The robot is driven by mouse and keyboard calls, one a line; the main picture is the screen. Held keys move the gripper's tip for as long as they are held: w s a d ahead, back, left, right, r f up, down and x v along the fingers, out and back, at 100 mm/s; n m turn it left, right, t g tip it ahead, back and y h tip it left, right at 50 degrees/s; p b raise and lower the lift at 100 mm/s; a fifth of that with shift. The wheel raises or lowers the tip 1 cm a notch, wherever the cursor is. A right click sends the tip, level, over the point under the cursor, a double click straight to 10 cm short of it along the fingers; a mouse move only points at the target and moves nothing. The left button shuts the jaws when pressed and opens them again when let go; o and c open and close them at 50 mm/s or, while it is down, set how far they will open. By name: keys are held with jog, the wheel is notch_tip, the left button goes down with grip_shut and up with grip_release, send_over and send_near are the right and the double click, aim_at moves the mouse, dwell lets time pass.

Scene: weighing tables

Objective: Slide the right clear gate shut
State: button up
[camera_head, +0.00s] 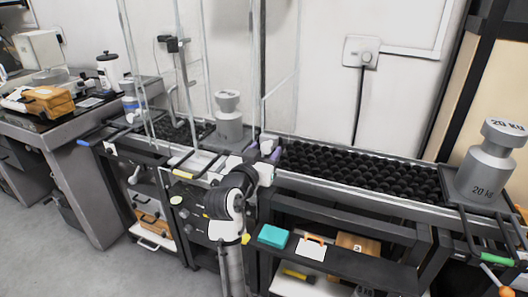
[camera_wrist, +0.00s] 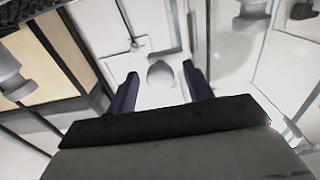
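The right clear gate (camera_head: 283,60) is a see-through panel with thin pale edges. It stands at the back, just right of the tall post by the middle weight. How far it is open is hard to tell. My gripper (camera_head: 267,147) is low in front of it, at the left end of the right roller bed. In the wrist view my gripper (camera_wrist: 161,87) has two dark purple fingers spread apart. A pale rounded shape (camera_wrist: 160,73) shows between them against a white background; whether it is near or far is unclear. Nothing is visibly held.
A steel weight (camera_head: 229,118) stands inside the clear enclosure. A black roller bed (camera_head: 360,170) runs right to a 20 kg weight (camera_head: 484,172). A shelf below holds a teal box (camera_head: 273,236). A wall box (camera_head: 361,52) with a cable hangs behind. Floor is free at the lower left.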

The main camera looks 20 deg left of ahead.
jog(key=shift+s, duration=0.1)
jog(key=s+b, duration=0.1)
jog(key=s, duration=1.2)
jog(key=shift+s+a, duration=0.25)
jog(key=shift+s, duration=0.1)
jog(key=shift+r, duration=0.1)
